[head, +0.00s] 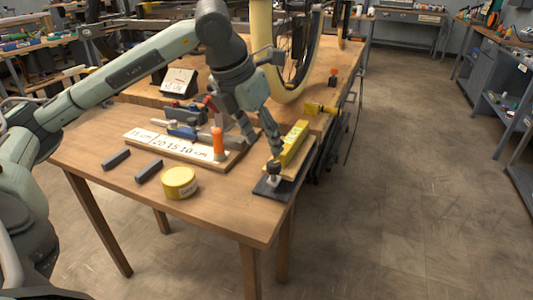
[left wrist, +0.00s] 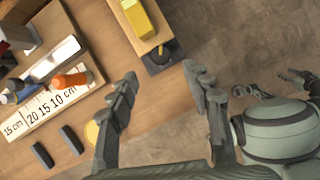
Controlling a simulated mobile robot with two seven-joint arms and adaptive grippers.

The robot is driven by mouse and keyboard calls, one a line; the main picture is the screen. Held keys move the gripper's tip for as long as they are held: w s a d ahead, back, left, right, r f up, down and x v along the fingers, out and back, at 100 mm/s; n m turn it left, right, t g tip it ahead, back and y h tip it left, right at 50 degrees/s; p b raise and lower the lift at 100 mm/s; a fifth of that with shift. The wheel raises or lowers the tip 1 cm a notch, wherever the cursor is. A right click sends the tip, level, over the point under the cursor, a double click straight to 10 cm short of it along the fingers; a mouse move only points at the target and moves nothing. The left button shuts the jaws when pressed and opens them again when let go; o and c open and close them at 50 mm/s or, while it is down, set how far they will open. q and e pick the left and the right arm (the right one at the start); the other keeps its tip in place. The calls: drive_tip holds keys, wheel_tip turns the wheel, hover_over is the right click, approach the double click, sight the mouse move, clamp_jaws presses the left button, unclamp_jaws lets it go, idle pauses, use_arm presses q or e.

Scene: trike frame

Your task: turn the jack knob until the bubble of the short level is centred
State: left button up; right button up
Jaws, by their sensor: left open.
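The short level (head: 293,143) is a yellow bar on a wooden strip at the table's right edge; its top end shows in the left wrist view (left wrist: 139,17). I cannot make out its bubble. The jack knob (head: 273,168) is small and black, on a dark plate (head: 270,188) at the strip's near end; it also shows in the left wrist view (left wrist: 163,51). My left gripper (head: 262,147) is open and empty above the knob, its fingers spread apart in the left wrist view (left wrist: 161,74). A grey jointed part, possibly my right gripper (left wrist: 302,82), shows at the right edge there.
A white measuring board (head: 165,145) with an orange cylinder (head: 218,143) lies left of the level. Two dark bars (head: 148,171) and a yellow round tin (head: 180,183) lie near the table's front. A wheel (head: 300,60) stands behind. Floor to the right is clear.

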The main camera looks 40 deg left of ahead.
sight(272, 164)
use_arm(q)
drive_tip(key=x, duration=0.7)
drive_tip(key=shift+d+f, duration=0.1)
drive_tip(key=shift+f, duration=0.15)
clamp_jaws()
